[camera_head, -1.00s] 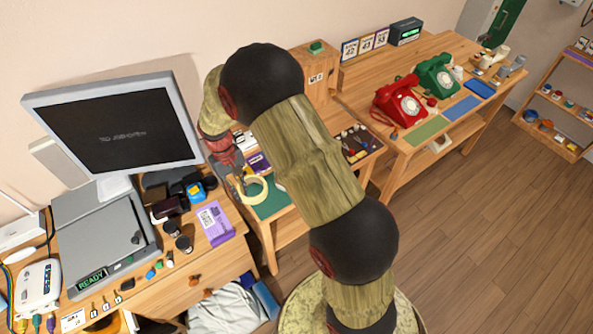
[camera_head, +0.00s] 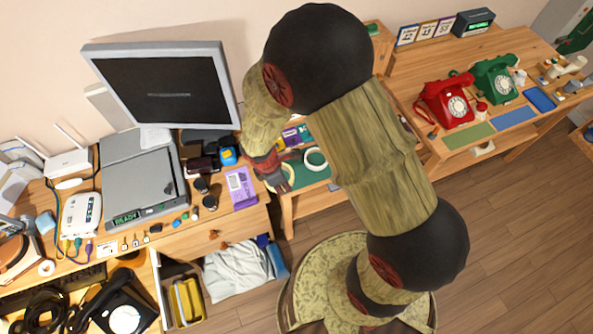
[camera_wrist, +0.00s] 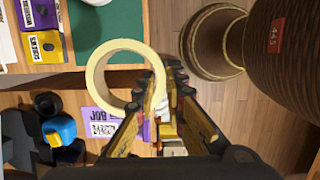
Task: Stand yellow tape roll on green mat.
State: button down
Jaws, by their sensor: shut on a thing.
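The yellow tape roll (camera_wrist: 93,82) is a pale yellow ring, seen face-on in the wrist view. My gripper (camera_wrist: 164,82) is shut on the right side of its wall. The roll overlaps the near edge of the green mat (camera_wrist: 108,28) and the gap beside it; its height above them is unclear. In the head view my gripper (camera_head: 280,177) is beside the left end of the green mat (camera_head: 303,178). The yellow roll cannot be made out there, behind my arm and gripper.
A white ring (camera_head: 316,160) lies on the mat. Purple and yellow boxes (camera_wrist: 42,44) lie left of the mat in the wrist view. My arm hides part of the middle table.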

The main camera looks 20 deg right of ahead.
jog(key=w+d+f, duration=0.2)
jog(key=w+d+f+b, duration=0.1)
jog(key=w+d+f, duration=0.1)
jog(key=w+f, duration=0.1)
jog(key=w+d+f, duration=0.2)
jog(key=shift+w+d+f, duration=0.2)
jog(key=shift+w+f, duration=0.15)
jog(key=shift+w+d+f, duration=0.1)
jog(key=shift+f, duration=0.1)
jog(key=shift+w+d+f+b, duration=0.1)
jog(key=shift+f+b, duration=0.25)
jog(key=shift+f, duration=0.55)
jog(key=shift+w+d+f+b, duration=0.1)
jog(key=shift+f+b, duration=0.2)
jog(key=shift+f, duration=0.55)
jog(key=shift+a+f, duration=0.1)
jog(key=shift+f, duration=0.1)
jog(key=c, duration=2)
grip_release()
jog(key=shift+o, duration=0.8)
jog(key=shift+r, duration=0.1)
